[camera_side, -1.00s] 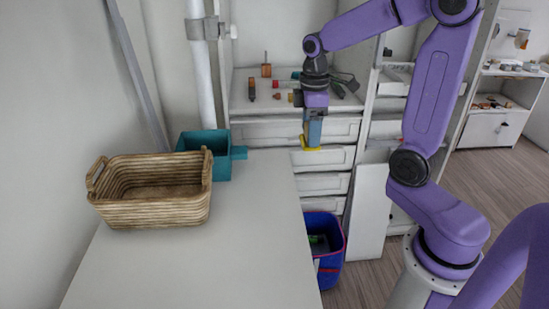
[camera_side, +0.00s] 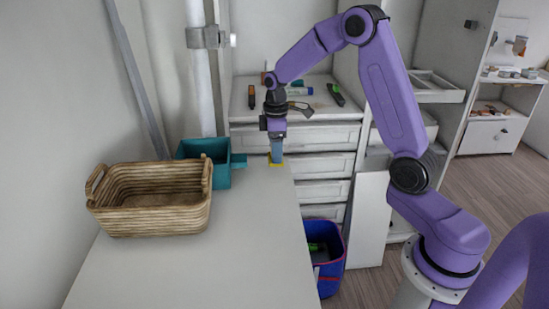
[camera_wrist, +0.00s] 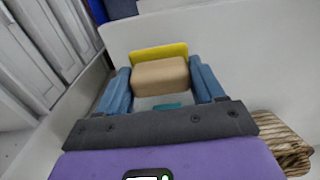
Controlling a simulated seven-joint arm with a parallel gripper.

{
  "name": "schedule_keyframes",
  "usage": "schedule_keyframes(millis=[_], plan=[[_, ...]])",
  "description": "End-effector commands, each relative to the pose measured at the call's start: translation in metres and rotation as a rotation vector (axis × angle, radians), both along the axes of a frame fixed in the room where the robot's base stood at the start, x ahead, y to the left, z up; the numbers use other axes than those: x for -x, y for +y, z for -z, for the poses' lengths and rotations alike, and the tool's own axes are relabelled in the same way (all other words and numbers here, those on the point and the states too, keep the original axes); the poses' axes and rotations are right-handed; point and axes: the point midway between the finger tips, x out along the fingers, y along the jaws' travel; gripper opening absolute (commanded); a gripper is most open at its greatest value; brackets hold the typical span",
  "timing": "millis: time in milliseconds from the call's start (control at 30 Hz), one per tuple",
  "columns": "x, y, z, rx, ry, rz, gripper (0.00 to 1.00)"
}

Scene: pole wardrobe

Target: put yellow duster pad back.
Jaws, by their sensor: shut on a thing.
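The duster pad, a tan block on a yellow base, is held in my gripper (camera_side: 276,153). In the wrist view the pad's tan block (camera_wrist: 160,75) sits between the two blue fingers, which press on its sides, and its yellow base shows behind.
A teal box (camera_side: 219,178) with a side tab stands just left of my gripper. A wicker basket (camera_side: 150,215) is nearer on the left. White drawers (camera_side: 322,137) with tools on top stand behind. A blue bin (camera_side: 328,272) is below right. The near table is clear.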

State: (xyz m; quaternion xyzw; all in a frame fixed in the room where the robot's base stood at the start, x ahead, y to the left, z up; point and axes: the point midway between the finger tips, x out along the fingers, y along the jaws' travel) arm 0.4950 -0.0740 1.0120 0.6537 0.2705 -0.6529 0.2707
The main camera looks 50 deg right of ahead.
Motion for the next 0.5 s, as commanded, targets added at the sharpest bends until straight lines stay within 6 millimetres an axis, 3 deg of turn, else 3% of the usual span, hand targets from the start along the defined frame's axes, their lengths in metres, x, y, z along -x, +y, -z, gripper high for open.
schedule_keyframes(millis=[167,367,500], plan=[[-0.006,-0.001,0.008,0.0,0.001,0.0,0.31],[-0.005,-0.001,0.035,-0.001,0.004,0.0,0.31],[-0.006,-0.001,0.038,0.0,-0.001,0.0,0.31]])
